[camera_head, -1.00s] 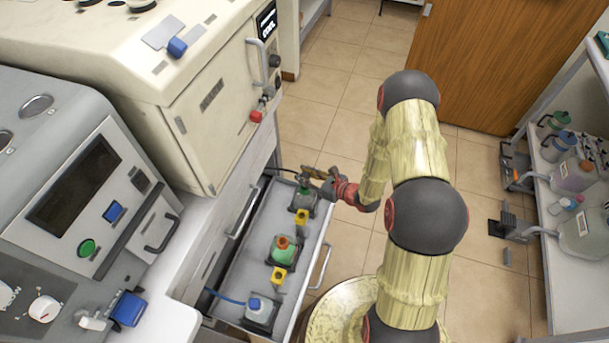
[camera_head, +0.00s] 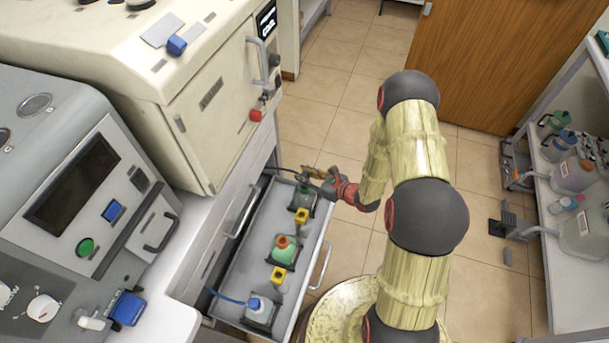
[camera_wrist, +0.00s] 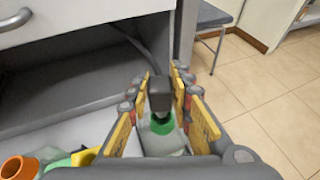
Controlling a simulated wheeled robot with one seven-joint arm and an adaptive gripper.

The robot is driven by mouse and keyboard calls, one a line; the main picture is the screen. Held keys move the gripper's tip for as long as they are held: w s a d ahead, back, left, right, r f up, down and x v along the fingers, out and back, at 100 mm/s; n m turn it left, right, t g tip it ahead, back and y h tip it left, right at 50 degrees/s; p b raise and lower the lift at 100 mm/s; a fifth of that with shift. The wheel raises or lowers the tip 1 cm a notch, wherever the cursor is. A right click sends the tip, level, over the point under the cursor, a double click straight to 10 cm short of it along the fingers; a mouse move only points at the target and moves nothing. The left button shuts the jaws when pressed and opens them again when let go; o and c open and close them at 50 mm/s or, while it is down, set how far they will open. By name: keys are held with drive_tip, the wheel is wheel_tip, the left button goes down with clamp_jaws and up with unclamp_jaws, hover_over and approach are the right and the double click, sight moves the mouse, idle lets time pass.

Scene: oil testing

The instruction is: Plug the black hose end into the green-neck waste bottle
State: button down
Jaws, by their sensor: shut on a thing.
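My gripper (camera_head: 312,175) is over the far end of the open drawer (camera_head: 253,235). In the wrist view my gripper (camera_wrist: 160,100) is shut on the black hose end (camera_wrist: 159,92), between its yellow-padded fingers. The black hose (camera_head: 284,169) runs from it back into the cabinet. The green-neck waste bottle (camera_head: 302,198) stands at the drawer's far end, directly below the gripper. In the wrist view its green neck (camera_wrist: 162,124) shows just under the hose end. I cannot tell whether the hose end touches or sits in the neck.
An orange-capped green bottle (camera_head: 283,248) stands mid-drawer, and a blue-capped bottle (camera_head: 258,306) with a blue hose (camera_head: 226,297) at the near end. The cabinet (camera_head: 215,110) rises on the left.

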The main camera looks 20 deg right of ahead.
drive_tip(key=shift+f+b, duration=1.15)
drive_tip(key=shift+f, duration=0.4)
idle(0.6)
drive_tip(key=c, duration=1.6)
unclamp_jaws()
drive_tip(key=shift+o, duration=0.5)
drive_tip(key=v, duration=1.2)
